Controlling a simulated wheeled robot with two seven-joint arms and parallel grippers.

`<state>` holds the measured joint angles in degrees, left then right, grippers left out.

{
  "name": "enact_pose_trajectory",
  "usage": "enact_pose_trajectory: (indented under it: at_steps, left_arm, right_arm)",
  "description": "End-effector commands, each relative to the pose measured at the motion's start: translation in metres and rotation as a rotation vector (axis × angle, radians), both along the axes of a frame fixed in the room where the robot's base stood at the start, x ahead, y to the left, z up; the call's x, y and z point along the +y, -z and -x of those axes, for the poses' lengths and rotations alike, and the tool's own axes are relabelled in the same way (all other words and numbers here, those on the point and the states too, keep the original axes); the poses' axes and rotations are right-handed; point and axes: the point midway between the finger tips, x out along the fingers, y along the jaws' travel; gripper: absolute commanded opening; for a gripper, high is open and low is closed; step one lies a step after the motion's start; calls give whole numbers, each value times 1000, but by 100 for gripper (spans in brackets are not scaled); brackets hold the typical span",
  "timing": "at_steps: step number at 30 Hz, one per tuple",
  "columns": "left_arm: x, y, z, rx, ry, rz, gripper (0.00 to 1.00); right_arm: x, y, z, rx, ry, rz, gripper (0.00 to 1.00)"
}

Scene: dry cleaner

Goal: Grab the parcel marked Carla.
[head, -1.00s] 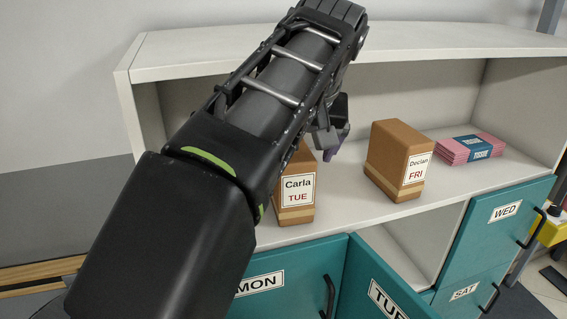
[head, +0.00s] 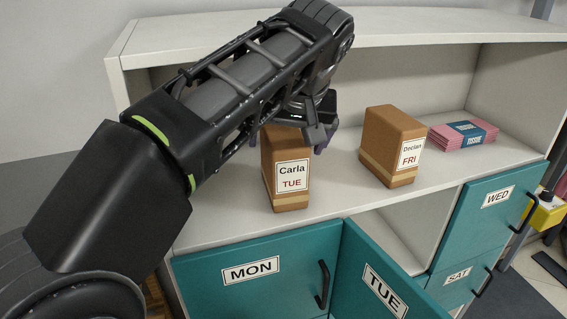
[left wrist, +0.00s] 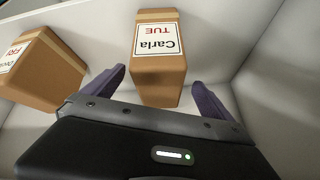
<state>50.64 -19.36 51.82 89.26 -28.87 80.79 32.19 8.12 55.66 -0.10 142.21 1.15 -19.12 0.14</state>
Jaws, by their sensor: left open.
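The parcel marked Carla, TUE (head: 288,176) is a brown box standing upright on the open shelf in the head view. My left gripper (head: 318,143) is above it at its upper right side, and my arm hides part of the box's top. In the left wrist view the Carla parcel (left wrist: 160,78) lies ahead, between the lines of the two purple fingers (left wrist: 160,90). The fingers are spread and hold nothing. I cannot tell whether they touch the box. My right gripper is not in view.
A second brown parcel marked Declan, FRI (head: 392,150) stands to the right, and also shows in the left wrist view (left wrist: 40,72). A pink stack (head: 463,135) lies farther right. Teal MON (head: 255,285) and WED (head: 490,215) doors are below; the TUE door (head: 375,275) stands open.

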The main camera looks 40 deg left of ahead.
Motion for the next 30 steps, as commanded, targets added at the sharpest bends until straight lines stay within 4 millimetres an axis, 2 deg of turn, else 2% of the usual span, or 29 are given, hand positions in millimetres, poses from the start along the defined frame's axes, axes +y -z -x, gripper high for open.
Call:
enact_pose_trajectory:
  at_steps: [14, 30]
  left_arm:
    - [1, 4, -1, -1, 3, 3, 97]
    - [9, 30, -11, -3, 5, 2, 97]
  right_arm:
    - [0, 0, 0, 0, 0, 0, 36]
    - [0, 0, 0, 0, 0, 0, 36]
